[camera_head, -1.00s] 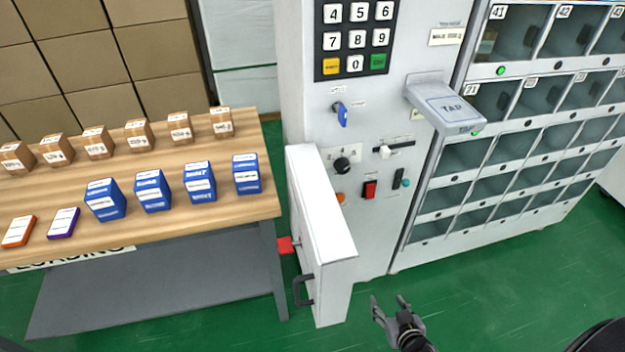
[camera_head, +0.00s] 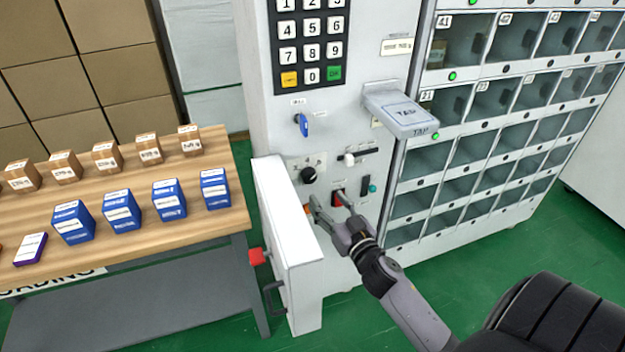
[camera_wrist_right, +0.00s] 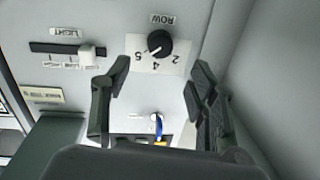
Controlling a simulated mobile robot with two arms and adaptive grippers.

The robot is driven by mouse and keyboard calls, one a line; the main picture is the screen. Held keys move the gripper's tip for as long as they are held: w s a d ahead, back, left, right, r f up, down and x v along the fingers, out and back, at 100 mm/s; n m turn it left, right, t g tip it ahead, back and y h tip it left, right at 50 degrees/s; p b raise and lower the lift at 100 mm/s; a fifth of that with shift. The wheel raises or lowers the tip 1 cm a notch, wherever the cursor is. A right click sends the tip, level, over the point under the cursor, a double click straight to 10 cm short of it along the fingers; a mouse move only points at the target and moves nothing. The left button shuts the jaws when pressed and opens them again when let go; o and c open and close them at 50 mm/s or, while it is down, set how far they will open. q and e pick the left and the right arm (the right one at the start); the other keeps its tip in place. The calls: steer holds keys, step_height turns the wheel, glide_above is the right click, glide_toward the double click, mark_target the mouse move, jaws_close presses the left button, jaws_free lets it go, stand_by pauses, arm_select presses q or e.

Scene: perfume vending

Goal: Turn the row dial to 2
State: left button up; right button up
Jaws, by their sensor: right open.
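The row dial (camera_head: 308,174) is a round black knob on the machine's white front panel. In the right wrist view the dial (camera_wrist_right: 160,43) sits on a white plate under an upside-down ROW label. Its pale pointer mark faces lower left in that view, towards the 5 and 4 side; the 2 is at its right. My right gripper (camera_head: 329,200) is open and empty, just below and right of the dial in the head view. In the right wrist view its fingers (camera_wrist_right: 161,75) are spread, with the dial between and beyond their tips. My left gripper is out of view.
An open white door (camera_head: 288,230) juts out left of the dial. A wooden table (camera_head: 120,240) with boxes stands left.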

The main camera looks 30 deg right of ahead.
mark_target(312, 179)
steer(key=w, duration=0.3)
steer(key=w+d, duration=0.1)
steer(key=w, duration=0.5)
steer(key=shift+d, duration=0.15)
steer(key=shift+c, duration=0.4)
steer(key=c, duration=1.1)
